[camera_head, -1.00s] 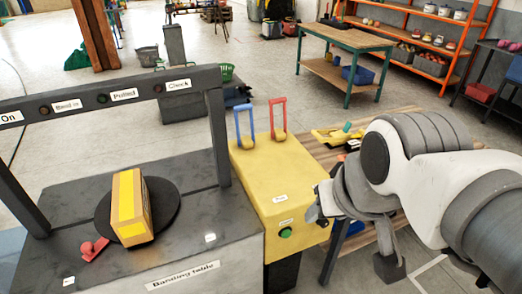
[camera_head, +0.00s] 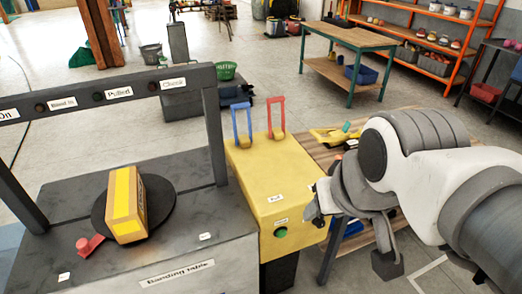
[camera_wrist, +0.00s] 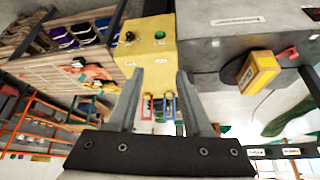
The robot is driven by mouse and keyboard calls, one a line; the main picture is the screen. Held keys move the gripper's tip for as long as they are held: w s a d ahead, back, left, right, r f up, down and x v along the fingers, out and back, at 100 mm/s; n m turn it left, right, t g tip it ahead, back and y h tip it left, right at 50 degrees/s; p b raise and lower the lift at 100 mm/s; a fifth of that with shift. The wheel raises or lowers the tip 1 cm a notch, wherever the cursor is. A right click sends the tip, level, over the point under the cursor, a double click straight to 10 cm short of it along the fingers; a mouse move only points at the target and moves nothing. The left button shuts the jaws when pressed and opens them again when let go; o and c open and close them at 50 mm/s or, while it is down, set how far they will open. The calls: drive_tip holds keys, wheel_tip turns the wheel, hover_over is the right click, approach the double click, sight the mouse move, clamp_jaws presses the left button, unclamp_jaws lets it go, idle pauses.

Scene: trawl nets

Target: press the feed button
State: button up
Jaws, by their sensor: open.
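A yellow box-shaped machine (camera_head: 272,190) stands to the right of the banding table. A round green button (camera_head: 281,232) sits on its front face under a small white label too small to read surely. The button also shows in the wrist view (camera_wrist: 129,36), near the top, beside another small white label and a dark knob (camera_wrist: 159,34). My gripper (camera_head: 314,206) is just right of the yellow machine's front corner, apart from the button. In the wrist view my gripper (camera_wrist: 158,73) has its two fingers spread, with nothing between them.
The banding table (camera_head: 190,235) holds a dark disc with a yellow-and-tan package (camera_head: 127,205) and a red piece (camera_head: 89,245). Blue (camera_head: 241,122) and red (camera_head: 276,117) levers rise from the machine's back. A wooden table (camera_head: 345,150) stands behind my arm.

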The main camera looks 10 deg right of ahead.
drive_tip(key=shift+c, duration=0.6)
clamp_jaws()
idle(1.2)
